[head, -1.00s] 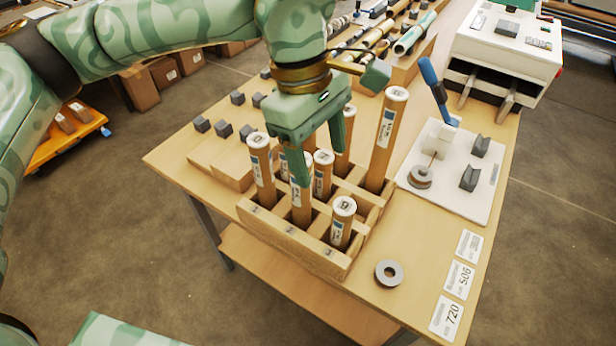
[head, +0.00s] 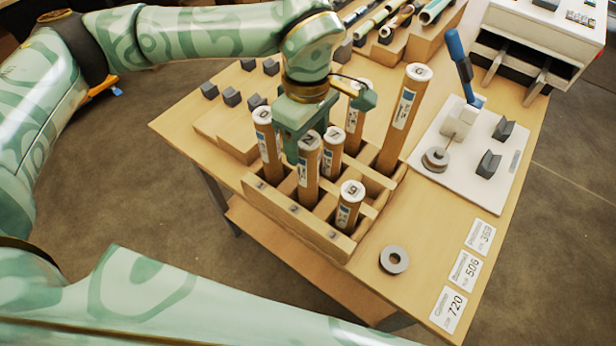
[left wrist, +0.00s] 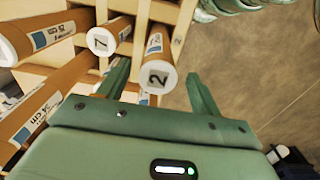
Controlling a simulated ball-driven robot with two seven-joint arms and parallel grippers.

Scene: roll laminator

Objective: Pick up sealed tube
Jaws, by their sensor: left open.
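Several brown cardboard tubes with white, numbered caps stand upright in a wooden rack (head: 300,213). I cannot tell which one is the sealed tube. My left gripper (head: 300,135) is among the tube tops, partly hiding them. In the left wrist view the open left gripper (left wrist: 160,88) has the cap of a tube marked 2 (left wrist: 157,62) between its fingers, apparently not gripped. My right gripper is out of view.
A grey ring (head: 393,260) and number cards (head: 464,267) lie on the table right of the rack. A white board (head: 450,165) with a blue-handled tool and the laminator (head: 540,45) stand farther right. Small dark blocks (head: 231,97) sit behind the rack.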

